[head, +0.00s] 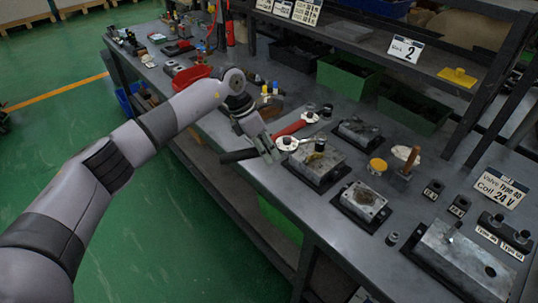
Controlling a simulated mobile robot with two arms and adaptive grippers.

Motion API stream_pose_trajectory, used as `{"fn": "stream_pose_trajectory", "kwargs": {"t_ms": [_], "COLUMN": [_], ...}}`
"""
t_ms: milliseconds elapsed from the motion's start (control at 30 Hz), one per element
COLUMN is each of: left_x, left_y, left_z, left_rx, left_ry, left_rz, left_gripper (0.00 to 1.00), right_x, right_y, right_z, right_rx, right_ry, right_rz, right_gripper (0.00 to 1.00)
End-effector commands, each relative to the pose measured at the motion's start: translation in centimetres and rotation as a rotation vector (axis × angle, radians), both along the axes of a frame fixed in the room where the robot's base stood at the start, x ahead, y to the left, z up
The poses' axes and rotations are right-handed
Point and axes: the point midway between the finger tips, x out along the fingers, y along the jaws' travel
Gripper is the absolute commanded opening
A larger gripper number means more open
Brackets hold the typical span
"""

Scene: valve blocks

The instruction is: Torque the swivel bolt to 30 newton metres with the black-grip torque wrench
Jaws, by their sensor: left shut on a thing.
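My left gripper (268,153) reaches in over the bench and is shut on the black-grip torque wrench. The wrench's black grip (237,156) sticks out to the left of the fingers, over the bench's front edge. Its bright round head (287,143) lies to the right, beside a grey valve block (313,164). A small dark fitting (320,145) stands on top of that block; I cannot tell whether it is the swivel bolt or whether the wrench head touches it. The fingers hide the wrench's middle. My right gripper is out of view.
A red-handled wrench (292,128) lies just behind. More valve blocks (362,203) stand on the bench, with a large one (462,263) at the front right. A yellow-topped tin (377,165), a red bin (192,77) and green crates (348,77) are around.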

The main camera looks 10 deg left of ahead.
Motion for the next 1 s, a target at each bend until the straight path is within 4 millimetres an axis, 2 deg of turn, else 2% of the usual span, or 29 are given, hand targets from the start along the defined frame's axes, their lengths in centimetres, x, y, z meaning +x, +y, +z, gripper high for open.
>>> {"fn": "stream_pose_trajectory", "kwargs": {"t_ms": [200, 700, 1000], "left_x": [0.7, 1.0, 1.8], "left_y": [0.3, 0.4, 0.7], "left_z": [0.0, 0.2, 0.0], "left_rx": [-0.002, -0.003, -0.003], "left_ry": [-0.004, -0.004, -0.005], "left_rz": [-0.048, -0.073, -0.124], "left_gripper": [0.00, 0.00, 0.00], "right_x": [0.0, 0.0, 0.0], "right_y": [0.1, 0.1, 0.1], "right_z": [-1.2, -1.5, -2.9], "right_rx": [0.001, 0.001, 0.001], "right_ry": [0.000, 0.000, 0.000], "right_rz": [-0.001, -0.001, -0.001], "right_gripper": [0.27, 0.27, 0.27]}}
